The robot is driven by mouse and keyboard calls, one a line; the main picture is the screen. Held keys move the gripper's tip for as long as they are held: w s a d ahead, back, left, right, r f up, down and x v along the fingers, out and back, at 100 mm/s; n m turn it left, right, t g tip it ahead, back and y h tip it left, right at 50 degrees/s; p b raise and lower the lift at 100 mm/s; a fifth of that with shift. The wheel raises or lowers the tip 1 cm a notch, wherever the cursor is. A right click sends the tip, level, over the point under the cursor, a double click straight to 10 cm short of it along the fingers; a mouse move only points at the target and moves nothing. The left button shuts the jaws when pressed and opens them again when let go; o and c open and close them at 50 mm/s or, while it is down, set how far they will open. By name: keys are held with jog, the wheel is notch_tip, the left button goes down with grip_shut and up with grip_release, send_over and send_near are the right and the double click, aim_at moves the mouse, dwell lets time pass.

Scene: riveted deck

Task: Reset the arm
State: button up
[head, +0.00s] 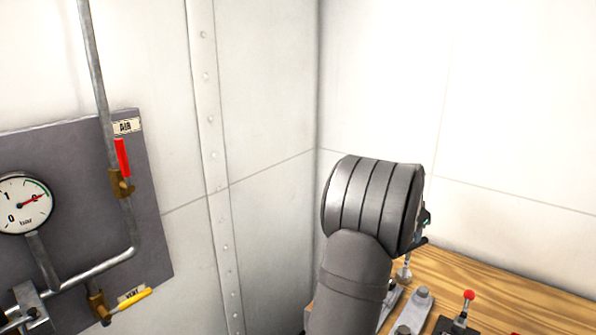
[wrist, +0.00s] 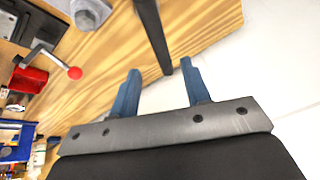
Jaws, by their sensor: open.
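My gripper (wrist: 163,88) shows in the wrist view with its two blue fingers apart and nothing between them. It is over the edge of a wooden bench (wrist: 110,75), with a dark bar (wrist: 153,32) passing just beyond the fingertips. I cannot tell whether the bar touches anything of mine. In the head view my grey arm rises in front of the bench (head: 500,285) at the right, and it hides the gripper's fingers.
A panel (head: 75,170) on the left wall carries a gauge (head: 22,204), pipes, a red-handled valve (head: 122,160) and a yellow-handled valve (head: 128,298). A lever with a red knob (wrist: 74,73) and a red object (wrist: 27,80) are on the bench. The upper wall area is clear.

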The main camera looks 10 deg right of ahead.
jog(key=x, duration=0.8)
jog(key=shift+d+f, duration=0.15)
jog(key=shift+f, duration=0.25)
jog(key=shift+w+d+r, duration=0.1)
jog(key=shift+w+r, duration=0.05)
jog(key=shift+w, duration=0.05)
jog(key=shift+s+r, duration=0.1)
jog(key=shift+r, duration=1.45)
